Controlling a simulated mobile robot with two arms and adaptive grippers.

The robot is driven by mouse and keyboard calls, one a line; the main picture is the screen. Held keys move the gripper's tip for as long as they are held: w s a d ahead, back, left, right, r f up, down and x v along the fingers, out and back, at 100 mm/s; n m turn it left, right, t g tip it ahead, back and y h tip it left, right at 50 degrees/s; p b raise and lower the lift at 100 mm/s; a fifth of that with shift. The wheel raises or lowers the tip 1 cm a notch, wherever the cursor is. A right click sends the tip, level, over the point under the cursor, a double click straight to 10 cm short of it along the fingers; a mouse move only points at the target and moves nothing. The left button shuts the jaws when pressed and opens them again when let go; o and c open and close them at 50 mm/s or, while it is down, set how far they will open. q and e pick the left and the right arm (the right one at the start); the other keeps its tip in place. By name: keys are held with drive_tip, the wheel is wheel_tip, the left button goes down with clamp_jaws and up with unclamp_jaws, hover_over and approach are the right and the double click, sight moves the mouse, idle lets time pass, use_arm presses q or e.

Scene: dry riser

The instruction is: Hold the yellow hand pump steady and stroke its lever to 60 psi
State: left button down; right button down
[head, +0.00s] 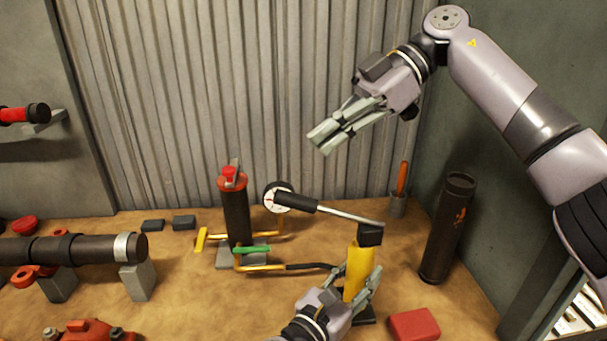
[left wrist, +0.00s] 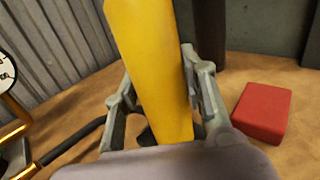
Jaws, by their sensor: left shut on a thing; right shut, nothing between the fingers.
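The yellow hand pump (head: 358,270) stands on the bench with a black head on top. Its lever (head: 345,214) reaches up and to the left from the head and ends in a black grip (head: 297,202). My left gripper (head: 353,282) is shut around the yellow body, with a finger on each side; the body also fills the middle of the left wrist view (left wrist: 150,65). My right gripper (head: 324,138) is shut and empty, in the air above the lever grip and apart from it. A round white gauge (head: 276,198) shows behind the grip; its reading is too small to tell.
A dark cylinder with a red top (head: 236,212) stands left of the pump, with pipes and a hose beside it. A red block (head: 414,325) lies right of the pump. A tall black tube (head: 447,228) stands at the right wall. A long dark pipe (head: 90,250) lies left.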

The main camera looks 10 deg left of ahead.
drive_tip(key=s+d+r+m+t+h, duration=0.1)
drive_tip(key=m+t, duration=0.4)
drive_tip(key=m, duration=0.6)
drive_tip(key=s+d+r+m+t+h, duration=0.2)
drive_tip(key=s+r+m+t, duration=0.3)
drive_tip(key=m, duration=0.6)
drive_tip(key=shift+s+d+r+h, duration=0.15)
drive_tip(key=shift+s+d+h, duration=0.15)
drive_tip(key=shift+s+d, duration=0.05)
